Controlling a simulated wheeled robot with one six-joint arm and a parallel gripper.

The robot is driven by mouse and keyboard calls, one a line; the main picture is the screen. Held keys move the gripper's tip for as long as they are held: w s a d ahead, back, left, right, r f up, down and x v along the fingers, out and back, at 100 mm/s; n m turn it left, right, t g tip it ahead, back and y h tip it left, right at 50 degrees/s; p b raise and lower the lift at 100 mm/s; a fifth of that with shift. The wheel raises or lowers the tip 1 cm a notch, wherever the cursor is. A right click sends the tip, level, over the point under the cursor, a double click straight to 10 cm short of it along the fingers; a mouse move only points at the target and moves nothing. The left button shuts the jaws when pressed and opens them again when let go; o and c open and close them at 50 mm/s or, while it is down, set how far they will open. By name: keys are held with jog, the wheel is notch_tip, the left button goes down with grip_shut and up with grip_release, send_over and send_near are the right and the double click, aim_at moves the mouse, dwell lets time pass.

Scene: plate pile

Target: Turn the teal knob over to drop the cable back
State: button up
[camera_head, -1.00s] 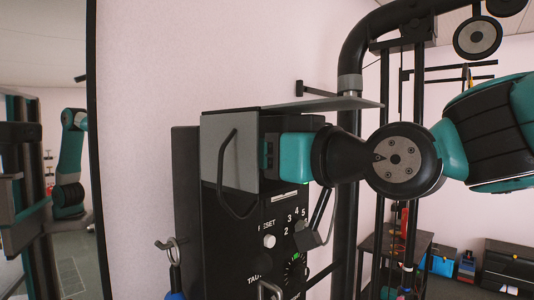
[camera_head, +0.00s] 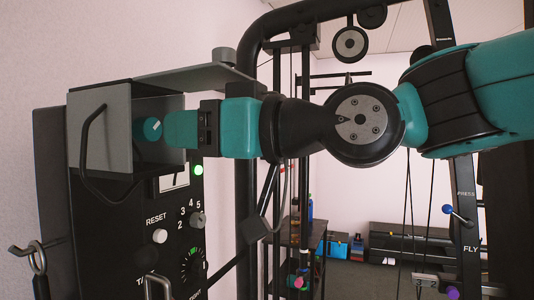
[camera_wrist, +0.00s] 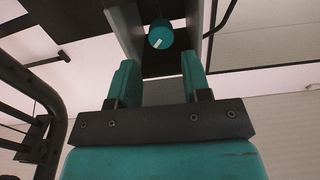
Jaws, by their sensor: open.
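The teal knob (camera_head: 151,129) has a white pointer mark and sits inside an open-fronted grey box (camera_head: 85,130) at the top of the black panel. In the wrist view the teal knob (camera_wrist: 161,35) is ahead of my gripper (camera_wrist: 154,70), roughly centred beyond its two teal fingertips. My gripper is open and empty, with a gap before the knob. In the head view my gripper (camera_head: 180,129) reaches into the box from the right, its fingers close to the knob. I cannot make out the cable's attachment to the knob.
The black panel carries a white RESET button (camera_head: 160,236), a small numbered selector (camera_head: 197,219), a lower dial (camera_head: 192,263) and a lit green lamp (camera_head: 198,170). A grey shelf plate (camera_head: 190,77) lies just above the box. A black frame post (camera_head: 245,200) stands behind my arm.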

jog(key=b+v, duration=0.2)
jog(key=v, duration=0.7)
jog(key=shift+b, duration=0.35)
